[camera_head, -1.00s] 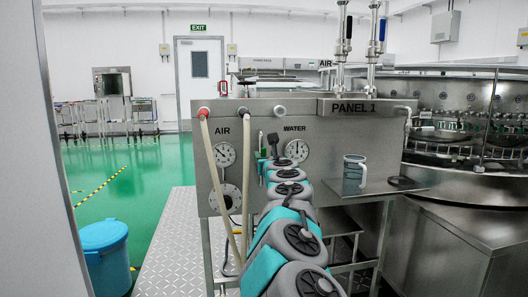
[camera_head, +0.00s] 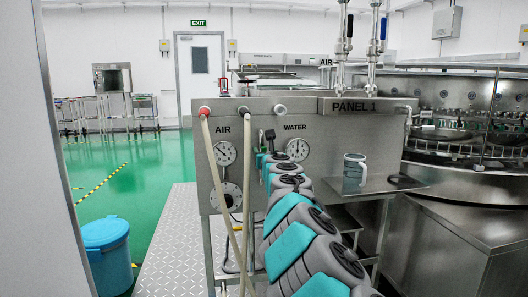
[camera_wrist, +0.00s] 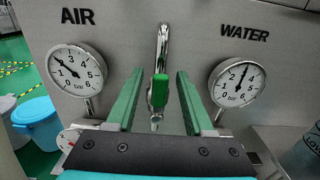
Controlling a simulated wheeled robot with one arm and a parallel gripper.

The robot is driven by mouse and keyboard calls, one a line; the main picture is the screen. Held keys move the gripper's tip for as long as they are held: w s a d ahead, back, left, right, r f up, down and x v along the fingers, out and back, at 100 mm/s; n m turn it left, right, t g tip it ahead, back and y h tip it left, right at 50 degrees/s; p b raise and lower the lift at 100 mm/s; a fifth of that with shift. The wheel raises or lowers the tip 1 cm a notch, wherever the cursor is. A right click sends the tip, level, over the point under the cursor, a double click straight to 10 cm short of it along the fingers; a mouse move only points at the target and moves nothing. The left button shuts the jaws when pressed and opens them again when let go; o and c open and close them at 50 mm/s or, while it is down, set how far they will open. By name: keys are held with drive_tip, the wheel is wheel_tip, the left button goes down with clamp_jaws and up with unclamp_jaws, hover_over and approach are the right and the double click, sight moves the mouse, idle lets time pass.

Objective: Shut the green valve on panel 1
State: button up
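Panel 1 (camera_head: 330,128) is a steel panel straight ahead, with AIR and WATER labels. In the wrist view the green valve handle (camera_wrist: 160,92) points down on a chrome pipe between the AIR gauge (camera_wrist: 76,71) and the WATER gauge (camera_wrist: 238,82). My gripper (camera_wrist: 160,76) is open, with one green finger left of the handle and one right, and a gap on both sides. I cannot tell how deep the handle sits between the fingers. In the head view my arm reaches to the panel and hides the valve.
A grey-blue mug (camera_head: 354,171) stands on a steel shelf (camera_head: 379,187) right of my arm. Pale hoses (camera_head: 222,188) hang from the panel's left side. A blue bin (camera_head: 107,253) stands on the green floor at left. The rotary machine (camera_head: 465,180) fills the right.

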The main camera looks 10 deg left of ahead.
clamp_jaws()
drive_tip(key=shift+d+m, duration=0.1)
drive_tip(key=shift+m, duration=0.2)
idle(0.4)
drive_tip(key=w+d+f+m+b, duration=0.1)
drive_tip(key=d+f+m+b, duration=0.2)
drive_tip(key=m, duration=1.4)
drive_tip(key=shift+w+d+f, duration=0.15)
drive_tip(key=shift+d+f, duration=0.65)
drive_tip(key=shift+f, duration=0.25)
drive_tip(key=shift+m, duration=0.3)
unclamp_jaws()
drive_tip(key=shift+r, duration=0.1)
